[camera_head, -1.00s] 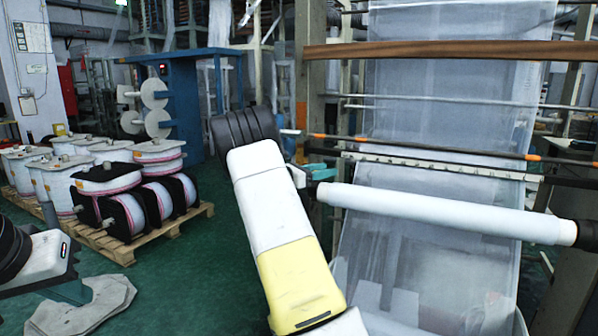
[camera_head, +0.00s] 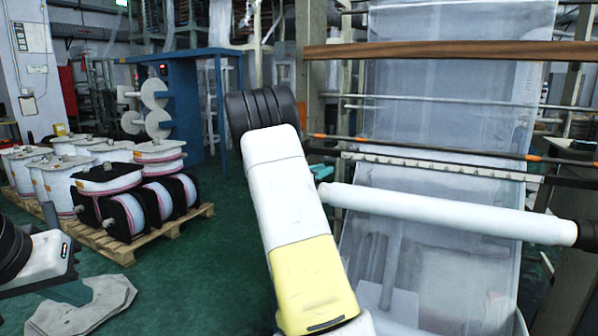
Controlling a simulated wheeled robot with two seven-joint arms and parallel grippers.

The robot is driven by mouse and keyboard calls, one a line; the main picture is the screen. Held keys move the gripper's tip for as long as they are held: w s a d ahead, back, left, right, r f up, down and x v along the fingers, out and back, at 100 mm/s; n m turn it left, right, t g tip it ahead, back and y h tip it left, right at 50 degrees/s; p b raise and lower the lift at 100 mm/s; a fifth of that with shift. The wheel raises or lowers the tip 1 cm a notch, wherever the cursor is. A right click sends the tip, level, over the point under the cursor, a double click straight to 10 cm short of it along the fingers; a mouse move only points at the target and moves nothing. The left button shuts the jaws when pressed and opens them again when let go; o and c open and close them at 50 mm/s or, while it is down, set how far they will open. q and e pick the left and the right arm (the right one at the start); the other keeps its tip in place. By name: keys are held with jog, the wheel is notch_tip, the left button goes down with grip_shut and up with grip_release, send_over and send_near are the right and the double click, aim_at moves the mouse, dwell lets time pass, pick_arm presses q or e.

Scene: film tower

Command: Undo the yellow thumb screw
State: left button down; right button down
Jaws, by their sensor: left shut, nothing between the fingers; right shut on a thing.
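I cannot make out the yellow thumb screw in the head view. My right arm, white with a yellow section and a black ribbed joint, rises through the middle and covers part of the machine. My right gripper and anything in it are hidden behind this arm. A small teal piece (camera_head: 322,171) shows at the arm's right edge, and I cannot tell what it is. My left gripper (camera_head: 76,293) is low at the left edge, shut and empty, above the floor and far from the machine.
The film machine fills the right side, with a white roller (camera_head: 450,213), a brown bar (camera_head: 450,50) and a hanging clear film sheet (camera_head: 440,95). A wooden pallet (camera_head: 125,252) with several spools stands at the left. Green floor (camera_head: 210,265) is free between pallet and arm.

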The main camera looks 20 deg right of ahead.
jog(key=n+t+y, duration=0.4)
jog(key=t, duration=0.1)
jog(key=w+n+t+y, duration=0.1)
jog(key=n+t+y, duration=0.1)
jog(key=t, duration=0.1)
jog(key=shift+a+f, duration=0.1)
jog(key=shift+a, duration=0.2)
jog(key=shift+w+a+n+t+y, duration=0.15)
jog(key=shift+a+n+t+y, duration=0.1)
jog(key=shift+n+t+y, duration=0.55)
jog(key=shift+w+a+n+t+y, duration=0.2)
jog(key=shift+n+t+y, duration=0.2)
jog(key=shift+n+y, duration=0.65)
jog(key=shift+a+y, duration=0.1)
jog(key=shift+y, duration=0.15)
jog(key=c, duration=1.2)
grip_release()
jog(key=v, duration=0.7)
jog(key=shift+s+a, duration=0.1)
jog(key=shift+s, duration=0.25)
